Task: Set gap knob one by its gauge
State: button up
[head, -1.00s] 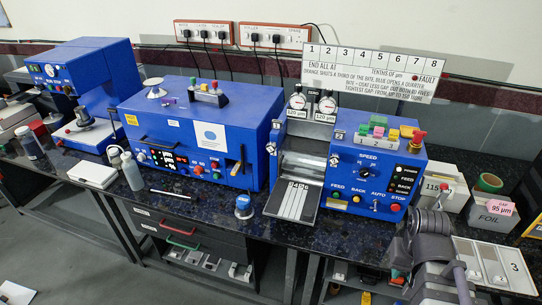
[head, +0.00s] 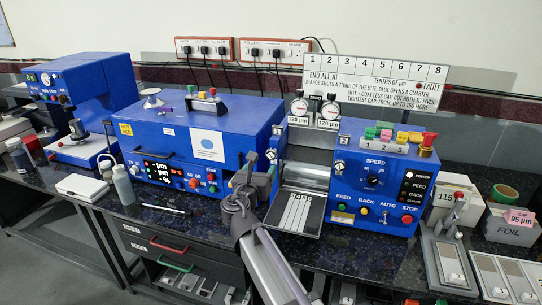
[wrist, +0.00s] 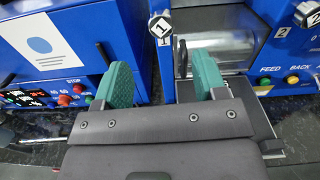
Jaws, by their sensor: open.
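Gap knob one (wrist: 160,27), a black-and-white piece marked 1, sits on the blue post left of the roller. It also shows in the head view (head: 271,155). My gripper (wrist: 163,70) is open and empty; its green-padded fingers lie to either side of the post, below the knob in the picture, apart from it. In the head view my gripper (head: 254,182) is in front of the knob's post. Gauge one (head: 299,106) is the left dial above the roller, with a small readout under it that seems to read 128 µm.
The second gauge (head: 329,111) stands beside the first. The second knob (head: 340,167) is on the roller machine's blue housing (head: 378,150). A large blue coater (head: 190,140) stands close on the left. A ribbed plate (head: 296,213) lies before the roller (head: 305,176).

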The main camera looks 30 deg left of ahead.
aim_at(271, 155)
jog(key=x, duration=1)
jog(key=shift+w, duration=0.1)
jog(key=shift+c, duration=0.5)
jog(key=c, duration=0.8)
jog(key=shift+m, duration=0.3)
jog(key=m, duration=0.9)
